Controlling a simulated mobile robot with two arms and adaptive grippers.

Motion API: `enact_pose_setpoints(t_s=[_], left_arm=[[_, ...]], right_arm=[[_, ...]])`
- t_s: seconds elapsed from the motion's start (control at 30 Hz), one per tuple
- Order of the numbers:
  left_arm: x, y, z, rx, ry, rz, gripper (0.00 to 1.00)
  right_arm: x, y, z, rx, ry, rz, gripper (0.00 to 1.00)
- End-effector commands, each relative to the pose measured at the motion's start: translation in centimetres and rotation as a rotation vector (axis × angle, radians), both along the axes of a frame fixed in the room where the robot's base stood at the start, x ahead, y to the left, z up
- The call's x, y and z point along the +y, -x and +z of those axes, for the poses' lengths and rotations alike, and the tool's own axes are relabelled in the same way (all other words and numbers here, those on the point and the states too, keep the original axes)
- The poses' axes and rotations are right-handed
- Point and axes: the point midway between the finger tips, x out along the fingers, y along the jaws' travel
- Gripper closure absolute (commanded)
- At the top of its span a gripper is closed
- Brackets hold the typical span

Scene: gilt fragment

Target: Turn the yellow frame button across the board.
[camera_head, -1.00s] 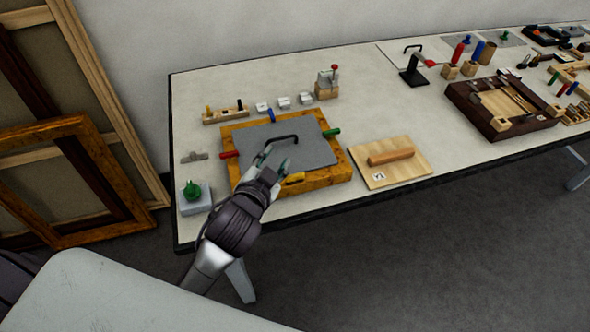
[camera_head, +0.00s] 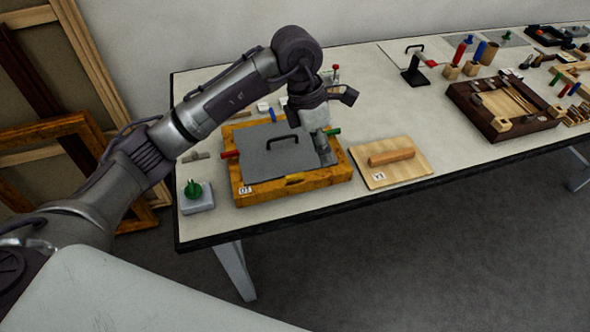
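The wooden frame (camera_head: 245,197) lies on the table with the grey board (camera_head: 262,166) inside it; the board has a black handle (camera_head: 283,140). The yellow button (camera_head: 294,181) is on the frame's near side, small in view; I cannot tell surely whether it reaches over the board. A red button (camera_head: 230,154) is at the left side, a blue one (camera_head: 271,115) at the far side and a green one (camera_head: 333,132) at the right side. My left gripper (camera_head: 326,158) points down over the board's right part, beside the green button and away from the yellow one. Its finger opening is unclear. My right gripper is out of view.
A green-knobbed block (camera_head: 197,197) stands left of the frame. A wooden panel with a handle (camera_head: 390,157) lies close on the right. A dark tray (camera_head: 500,105) and tools are farther right. My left arm covers part of the table's back left.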

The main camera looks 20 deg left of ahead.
Motion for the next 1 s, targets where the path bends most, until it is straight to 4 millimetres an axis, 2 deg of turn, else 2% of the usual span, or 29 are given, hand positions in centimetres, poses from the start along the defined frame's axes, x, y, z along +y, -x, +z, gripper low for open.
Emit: enact_pose_setpoints(t_s=[0.03, 0.1, 0.2, 0.37, 0.8, 1.0], left_arm=[[2.2, -0.8, 0.6, -0.011, -0.099, 0.017, 0.62], [4.4, -1.3, 1.1, -0.015, -0.199, 0.037, 0.62], [6.0, -1.6, 1.5, -0.014, -0.272, 0.055, 0.62], [6.4, -1.5, 0.3, -0.01, -0.286, 0.058, 0.62], [6.3, -1.4, -8.6, -0.008, -0.281, 0.057, 0.62], [6.2, -1.5, -11.3, -0.011, -0.28, 0.057, 0.62]], right_arm=[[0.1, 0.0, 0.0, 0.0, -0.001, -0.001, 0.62], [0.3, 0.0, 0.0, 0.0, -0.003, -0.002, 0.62], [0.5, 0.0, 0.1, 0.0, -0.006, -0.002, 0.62], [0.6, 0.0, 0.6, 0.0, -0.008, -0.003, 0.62], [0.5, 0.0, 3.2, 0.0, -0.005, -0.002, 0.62], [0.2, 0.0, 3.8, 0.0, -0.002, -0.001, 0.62]])
